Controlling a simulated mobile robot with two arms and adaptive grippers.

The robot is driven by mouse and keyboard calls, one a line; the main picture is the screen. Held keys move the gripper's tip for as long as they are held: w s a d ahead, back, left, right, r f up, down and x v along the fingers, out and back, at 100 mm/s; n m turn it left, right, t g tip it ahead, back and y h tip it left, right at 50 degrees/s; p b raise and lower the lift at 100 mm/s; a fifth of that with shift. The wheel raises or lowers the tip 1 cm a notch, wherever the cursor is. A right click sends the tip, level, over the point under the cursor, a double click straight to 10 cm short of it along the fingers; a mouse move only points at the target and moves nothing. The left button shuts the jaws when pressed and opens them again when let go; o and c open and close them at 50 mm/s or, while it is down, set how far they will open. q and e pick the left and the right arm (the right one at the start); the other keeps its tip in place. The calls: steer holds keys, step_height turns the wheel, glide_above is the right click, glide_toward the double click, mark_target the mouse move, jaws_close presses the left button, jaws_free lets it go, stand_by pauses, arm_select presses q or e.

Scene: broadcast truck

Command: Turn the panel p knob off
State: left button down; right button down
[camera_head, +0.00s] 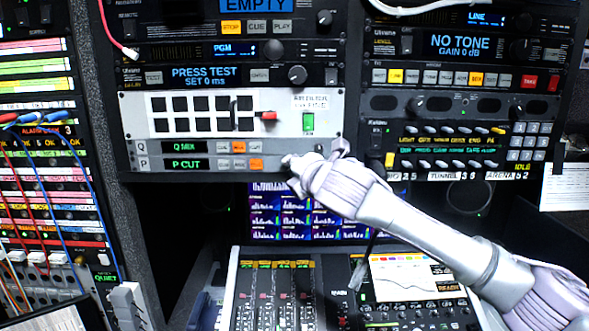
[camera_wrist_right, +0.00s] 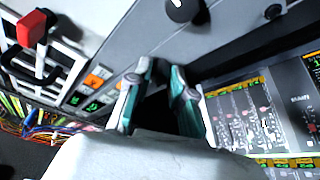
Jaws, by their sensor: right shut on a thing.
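Panel P is the lower strip of the grey rack unit, with a green "P CUT" display (camera_head: 185,163) and small buttons, the right one lit orange (camera_head: 256,163). My right gripper (camera_head: 313,157) is at the right end of this strip and covers it there. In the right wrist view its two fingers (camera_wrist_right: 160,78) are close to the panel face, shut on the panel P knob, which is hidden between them. I cannot read the knob's setting. Another black knob (camera_wrist_right: 181,9) is beside the fingers, apart from them. My left gripper is not in view.
Above is a plate with black squares, a red-tipped handle (camera_head: 268,116) and a lit green switch (camera_head: 308,122). A mixing desk (camera_head: 240,300) and screens (camera_head: 268,215) are below. Cables hang on the patch rack (camera_head: 40,170) at the left.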

steer(key=shift+n+h, duration=0.3)
steer(key=shift+h, duration=0.1)
steer(key=shift+r, duration=0.1)
steer(key=c, duration=1)
jaws_free()
steer(key=shift+w, duration=0.1)
steer(key=v, duration=1.2)
steer(key=shift+d, duration=0.1)
